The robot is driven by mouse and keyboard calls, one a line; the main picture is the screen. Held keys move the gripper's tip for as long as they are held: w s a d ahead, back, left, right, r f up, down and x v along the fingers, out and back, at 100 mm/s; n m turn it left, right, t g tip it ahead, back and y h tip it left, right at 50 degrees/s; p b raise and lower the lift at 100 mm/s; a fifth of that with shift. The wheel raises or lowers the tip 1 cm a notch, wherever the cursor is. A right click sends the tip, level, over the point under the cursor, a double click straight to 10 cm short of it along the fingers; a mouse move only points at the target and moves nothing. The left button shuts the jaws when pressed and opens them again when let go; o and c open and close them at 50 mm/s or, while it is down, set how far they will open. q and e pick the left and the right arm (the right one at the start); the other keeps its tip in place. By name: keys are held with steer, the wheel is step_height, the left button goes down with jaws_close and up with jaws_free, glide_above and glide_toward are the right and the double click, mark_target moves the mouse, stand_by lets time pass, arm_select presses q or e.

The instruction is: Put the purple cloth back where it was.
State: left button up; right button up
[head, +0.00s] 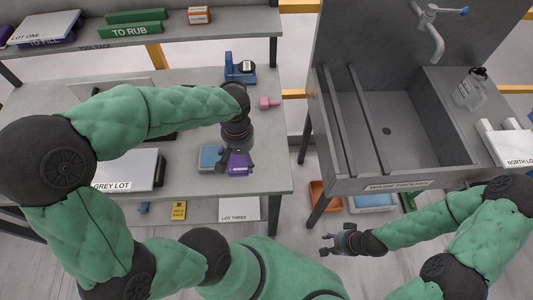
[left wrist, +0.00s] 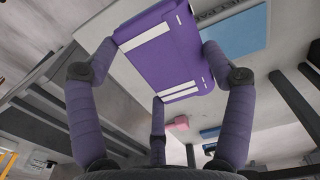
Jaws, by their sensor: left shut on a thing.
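The purple cloth (head: 239,165) is a folded block with pale stripes, over the right part of the bench top. My left gripper (head: 236,152) is shut on it. In the left wrist view the purple cloth (left wrist: 165,60) sits between the dark fingers (left wrist: 160,85), which touch its edges. I cannot tell whether it touches the bench. My right gripper (head: 328,244) is empty, with its fingers apart, in front of the sink and low down.
A light blue folded piece (head: 208,157) lies just left of the cloth. A pink object (head: 269,102) and a blue device (head: 241,66) stand behind. The grey lot (head: 125,168) is further left. The sink (head: 400,125) stands right, across a gap. A rack shelf (head: 235,23) runs along the back.

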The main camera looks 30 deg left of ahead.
arm_select(q)
steer(key=b, duration=0.2)
glide_above(266, 161)
steer(key=f, duration=0.7)
steer(key=shift+s+a, duration=0.25)
steer(key=shift+s, duration=0.05)
steer(key=shift+w+d+f+b, duration=0.1)
steer(key=shift+f+b, duration=0.15)
steer(key=shift+f, duration=0.4)
steer(key=shift+w+f+b, duration=0.15)
steer(key=shift+f+b, duration=0.1)
steer(key=shift+f, duration=0.45)
steer(key=shift+w+d+f+b, duration=0.1)
steer(key=shift+f+b, duration=0.15)
steer(key=shift+f, duration=0.4)
steer(key=shift+f, duration=0.2)
steer(key=o, duration=1)
steer(key=shift+r, duration=0.2)
step_height(266, 161, up, 12)
steer(key=p, duration=0.3)
